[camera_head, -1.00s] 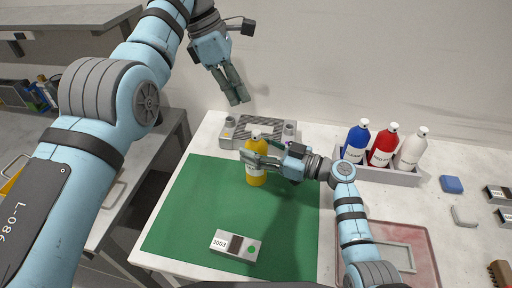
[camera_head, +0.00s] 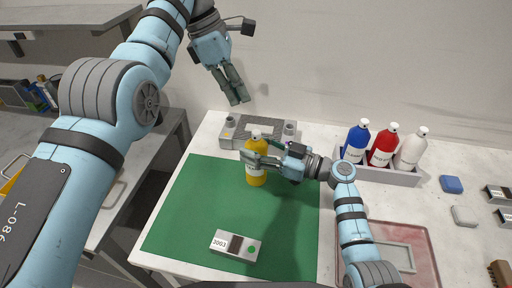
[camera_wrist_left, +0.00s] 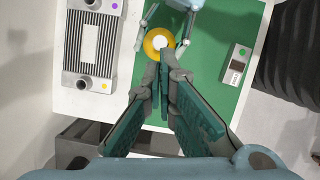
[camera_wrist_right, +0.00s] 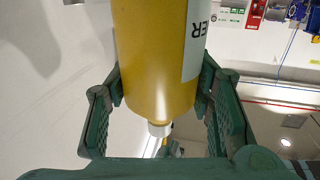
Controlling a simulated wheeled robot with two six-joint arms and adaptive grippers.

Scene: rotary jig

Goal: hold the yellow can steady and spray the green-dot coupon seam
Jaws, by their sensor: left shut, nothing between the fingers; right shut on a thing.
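The yellow can (camera_head: 256,176) stands upright on the green mat (camera_head: 190,210), near its back edge. My right gripper (camera_head: 262,160) is shut on the can from the right side; the right wrist view shows the yellow can (camera_wrist_right: 155,60) between both fingers. My left gripper (camera_head: 240,98) is shut and empty, high up behind and left of the can. The left wrist view looks down past its closed fingers (camera_wrist_left: 164,60) at the can's top (camera_wrist_left: 158,42). The coupon (camera_head: 235,245) with a green dot and a 3003-like label lies on the mat's front part, apart from both grippers.
A grey rack (camera_head: 385,174) holds blue, red and white bottles at the back right. A reddish tray (camera_head: 415,245) lies at the front right. The mat's left part is clear.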

